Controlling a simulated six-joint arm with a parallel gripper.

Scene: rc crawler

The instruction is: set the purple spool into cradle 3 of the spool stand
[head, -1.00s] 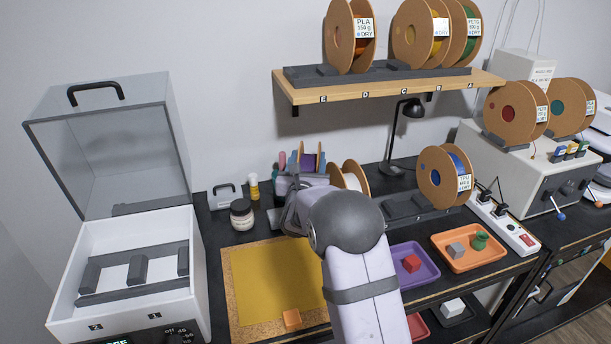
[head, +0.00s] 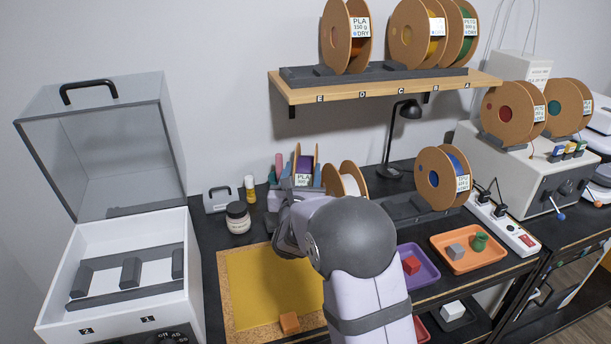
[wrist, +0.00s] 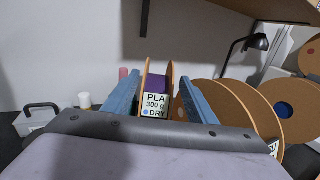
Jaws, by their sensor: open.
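The purple spool (head: 305,163) has tan flanges and a white PLA 300 g label; it stands upright at the back of the bench. It also shows in the wrist view (wrist: 156,85), between my two blue fingers. My gripper (wrist: 160,80) is open, one finger on each side of the spool; I cannot tell whether they touch it. In the head view my gripper (head: 302,172) partly hides the spool's lower part. The dark grey spool stand (head: 402,207) on the bench holds a white spool (head: 345,180) and a blue spool (head: 442,178).
A wooden shelf (head: 300,95) with several spools overhangs the bench. A black lamp (head: 408,110) stands behind the stand. An open white box (head: 185,290) is at left. A purple tray (head: 425,280) and an orange tray (head: 480,262) are in front of the stand.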

